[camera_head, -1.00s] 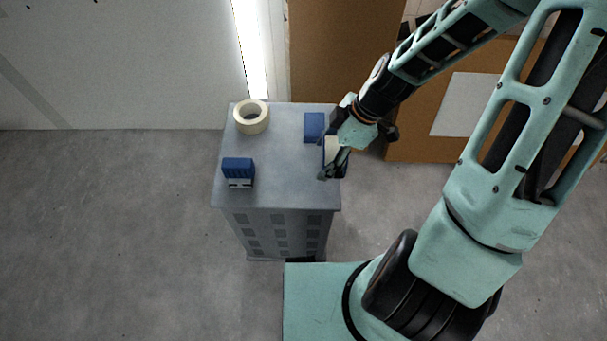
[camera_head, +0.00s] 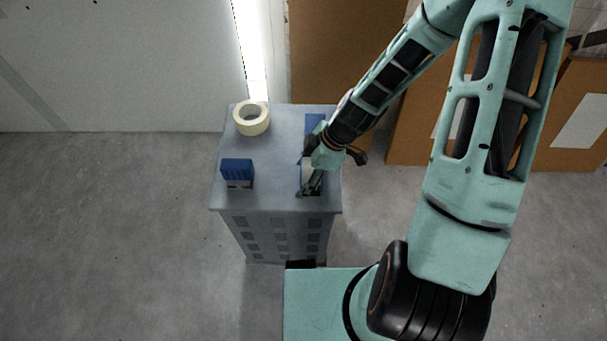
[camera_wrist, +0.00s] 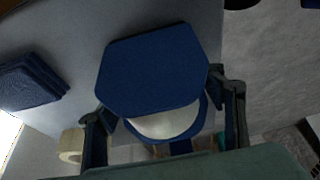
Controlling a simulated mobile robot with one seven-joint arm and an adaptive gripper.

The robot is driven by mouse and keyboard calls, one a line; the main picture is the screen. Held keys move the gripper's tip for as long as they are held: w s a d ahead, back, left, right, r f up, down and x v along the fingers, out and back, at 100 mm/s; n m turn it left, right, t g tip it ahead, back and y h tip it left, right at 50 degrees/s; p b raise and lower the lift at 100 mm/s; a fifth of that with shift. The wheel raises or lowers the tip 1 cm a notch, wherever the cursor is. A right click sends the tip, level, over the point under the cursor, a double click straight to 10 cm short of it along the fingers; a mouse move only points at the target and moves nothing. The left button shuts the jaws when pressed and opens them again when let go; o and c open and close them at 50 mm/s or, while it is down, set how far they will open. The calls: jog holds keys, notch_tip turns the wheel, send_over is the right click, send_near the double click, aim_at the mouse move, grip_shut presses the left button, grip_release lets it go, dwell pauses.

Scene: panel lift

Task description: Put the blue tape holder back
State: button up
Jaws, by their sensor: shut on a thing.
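My gripper (camera_head: 309,188) is over the right part of the grey cabinet top. It is shut on the blue tape holder (camera_head: 302,172), which has a cream-white part and is mostly hidden by the gripper. In the wrist view the holder's broad blue face (camera_wrist: 153,68) fills the middle, with its pale curved part below. The fingers (camera_wrist: 165,120) flank it. I cannot tell whether the holder touches the top.
The grey cabinet (camera_head: 275,195) also carries a cream tape roll (camera_head: 252,119) at the back left, a ridged blue block (camera_head: 237,172) at the front left and a flat blue piece (camera_head: 314,121) behind my arm. The middle of the top is clear. Brown boards stand behind.

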jog(key=shift+f, duration=0.1)
jog(key=o, duration=1)
jog(key=p+v, duration=0.2)
jog(key=v, duration=1)
